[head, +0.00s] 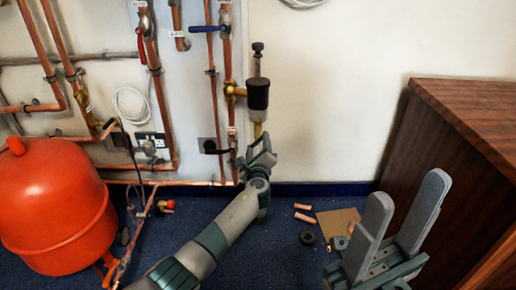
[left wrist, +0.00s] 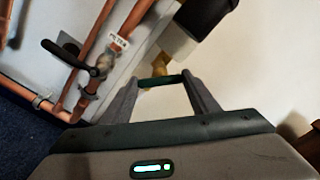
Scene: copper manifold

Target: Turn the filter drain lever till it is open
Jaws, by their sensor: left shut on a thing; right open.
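The filter (head: 258,94) is a dark cylinder on a brass fitting, fixed to the copper pipe on the wall. Its brass drain outlet (head: 257,130) hangs below it. My left gripper (head: 262,150) is at the lower end of that outlet. In the left wrist view, the fingers of my left gripper (left wrist: 162,86) are shut on a small dark green bar, the filter drain lever (left wrist: 160,81). The brass body behind it is partly hidden. In the head view, the gripper hides the lever. My right gripper (head: 407,195) is open and empty at the lower right.
A black-handled valve (head: 212,149), also in the left wrist view (left wrist: 62,53), sits left of the drain. Blue (head: 208,29) and red (head: 141,47) levers are higher up. A red tank (head: 50,208) stands left, a wooden cabinet (head: 470,150) right. Copper offcuts (head: 304,212) lie on the floor.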

